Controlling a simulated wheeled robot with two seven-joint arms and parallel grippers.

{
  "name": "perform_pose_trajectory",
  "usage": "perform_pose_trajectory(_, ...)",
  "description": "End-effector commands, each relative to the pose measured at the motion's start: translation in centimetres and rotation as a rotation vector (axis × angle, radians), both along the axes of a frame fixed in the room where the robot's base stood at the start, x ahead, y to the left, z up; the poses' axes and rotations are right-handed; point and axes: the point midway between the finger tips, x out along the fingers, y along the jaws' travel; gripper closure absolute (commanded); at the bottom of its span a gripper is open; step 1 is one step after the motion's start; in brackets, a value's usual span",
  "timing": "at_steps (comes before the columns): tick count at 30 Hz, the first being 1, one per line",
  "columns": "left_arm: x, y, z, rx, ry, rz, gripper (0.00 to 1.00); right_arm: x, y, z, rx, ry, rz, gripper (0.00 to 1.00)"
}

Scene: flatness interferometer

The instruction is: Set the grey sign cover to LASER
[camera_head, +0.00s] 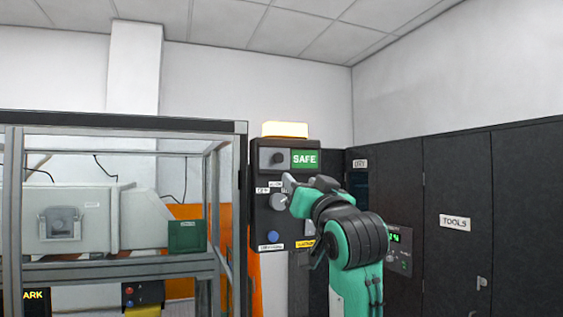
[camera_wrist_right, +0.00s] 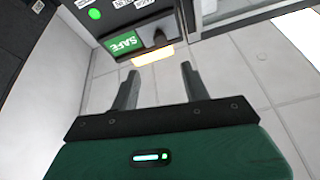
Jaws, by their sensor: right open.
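The grey sign cover (camera_head: 266,160) with its dark round knob (camera_head: 278,158) sits at the left of the sign slot on a dark control box. The green SAFE sign (camera_head: 305,159) shows at its right; no LASER word is visible. In the right wrist view the SAFE sign (camera_wrist_right: 124,42) appears upside down, with the cover's knob (camera_wrist_right: 158,38) beside it. My right gripper (camera_head: 287,184) is in front of the box, a little below the cover. Its two fingers (camera_wrist_right: 160,82) are apart with nothing between them. My left gripper is not in view.
A lit lamp (camera_head: 285,130) tops the box. A grey dial (camera_head: 278,202) and blue button (camera_head: 272,237) are below the cover. A metal frame (camera_head: 240,190) stands close at left, with a green box (camera_head: 187,237) inside. Dark cabinets (camera_head: 455,190) line the right.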

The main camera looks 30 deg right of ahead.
Motion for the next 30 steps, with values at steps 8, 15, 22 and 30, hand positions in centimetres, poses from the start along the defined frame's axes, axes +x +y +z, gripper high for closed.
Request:
perform_pose_trajectory(8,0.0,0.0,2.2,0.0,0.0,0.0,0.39,2.9,-0.7,1.8,0.001,0.002,0.001,0.53)
perform_pose_trajectory(15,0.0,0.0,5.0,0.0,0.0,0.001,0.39,7.2,-1.7,3.6,0.001,0.002,0.001,0.53)
perform_pose_trajectory(22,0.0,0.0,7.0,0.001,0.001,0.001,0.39,10.5,-2.6,4.9,0.001,0.001,0.0,0.53)
perform_pose_trajectory(30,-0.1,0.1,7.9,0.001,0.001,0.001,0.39,12.2,-3.0,5.3,0.001,-0.001,0.0,0.53)
